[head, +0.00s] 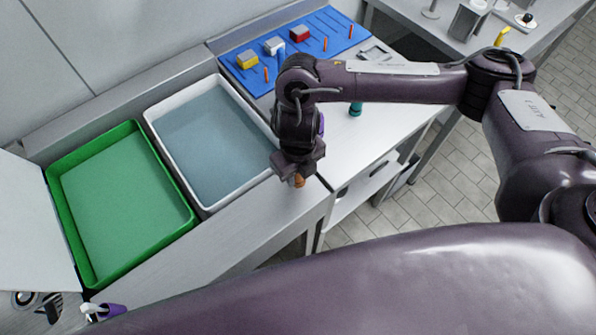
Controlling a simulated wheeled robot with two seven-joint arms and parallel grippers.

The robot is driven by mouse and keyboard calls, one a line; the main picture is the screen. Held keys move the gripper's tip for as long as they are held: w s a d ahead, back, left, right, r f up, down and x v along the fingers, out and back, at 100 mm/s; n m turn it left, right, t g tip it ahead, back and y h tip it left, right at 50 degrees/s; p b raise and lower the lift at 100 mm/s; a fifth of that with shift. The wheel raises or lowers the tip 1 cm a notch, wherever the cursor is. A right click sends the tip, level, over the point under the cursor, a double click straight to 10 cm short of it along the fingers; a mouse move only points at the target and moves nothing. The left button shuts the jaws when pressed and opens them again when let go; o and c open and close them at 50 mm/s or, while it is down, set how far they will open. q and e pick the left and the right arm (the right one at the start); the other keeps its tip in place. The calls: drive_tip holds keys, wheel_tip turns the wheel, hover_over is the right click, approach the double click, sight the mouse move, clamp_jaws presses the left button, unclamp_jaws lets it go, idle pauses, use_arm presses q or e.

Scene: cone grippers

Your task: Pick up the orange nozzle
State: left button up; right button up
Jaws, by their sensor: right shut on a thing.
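The orange nozzle (299,181) is between the fingers of my right gripper (297,170), just right of the white-rimmed basin. Only its lower part shows; the fingers cover the rest. My right gripper is shut on it and points down over the white counter (262,215). I cannot tell whether the nozzle touches the counter or hangs just above it. My left gripper is not in view.
A white basin (150,115) and a green tray (190,222) stand to the left. A blue pegboard (345,37) with colored blocks and pegs lies behind. A teal piece (355,109) stands right of my wrist. A purple piece (113,310) shows at bottom left.

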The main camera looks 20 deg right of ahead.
wheel_tip(320, 180, up, 20)
drive_tip(key=p, duration=0.1)
idle(0.4)
drive_tip(key=shift+f, duration=0.15)
idle(0.9)
